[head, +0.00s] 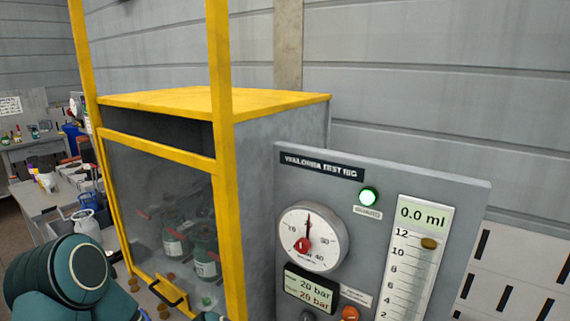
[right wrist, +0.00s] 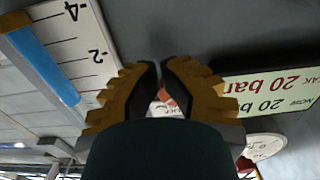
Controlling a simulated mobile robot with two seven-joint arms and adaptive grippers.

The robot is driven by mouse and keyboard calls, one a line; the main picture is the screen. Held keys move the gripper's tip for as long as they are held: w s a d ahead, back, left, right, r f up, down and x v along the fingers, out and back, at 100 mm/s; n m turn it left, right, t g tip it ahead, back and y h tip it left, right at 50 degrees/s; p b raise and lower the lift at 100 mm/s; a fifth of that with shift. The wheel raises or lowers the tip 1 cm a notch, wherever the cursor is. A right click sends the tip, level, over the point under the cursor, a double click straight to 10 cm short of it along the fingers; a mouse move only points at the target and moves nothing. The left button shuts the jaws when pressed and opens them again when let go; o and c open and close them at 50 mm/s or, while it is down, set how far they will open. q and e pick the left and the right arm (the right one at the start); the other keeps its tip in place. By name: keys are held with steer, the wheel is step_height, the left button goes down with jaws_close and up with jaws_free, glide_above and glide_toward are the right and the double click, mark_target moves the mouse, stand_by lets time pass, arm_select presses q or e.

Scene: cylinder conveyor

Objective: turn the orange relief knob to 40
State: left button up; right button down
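The orange relief knob (head: 350,313) sits low on the grey test rig panel, cut by the bottom edge of the head view. In the right wrist view, upside down, a sliver of orange (right wrist: 168,97) shows between my right gripper's fingers (right wrist: 160,68), beside a white label. The fingertips are near each other with a narrow gap; whether they touch the knob is hidden. The round gauge (head: 313,237) has its needle pointing up, near 20. The display (head: 311,289) reads 20 bar on both lines. My left gripper is not in view.
A lit green lamp (head: 369,196) and a white scale column (head: 414,260) reading 0.0 ml are on the panel. A yellow-framed guard cabinet (head: 223,150) with bottles inside stands left of it. A workbench (head: 50,195) is at far left.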

steer(key=shift+w+d+r, duration=0.2)
steer(key=shift+d+r, duration=0.05)
steer(key=shift+r, duration=0.1)
stand_by(0.3)
steer(key=shift+a, duration=0.1)
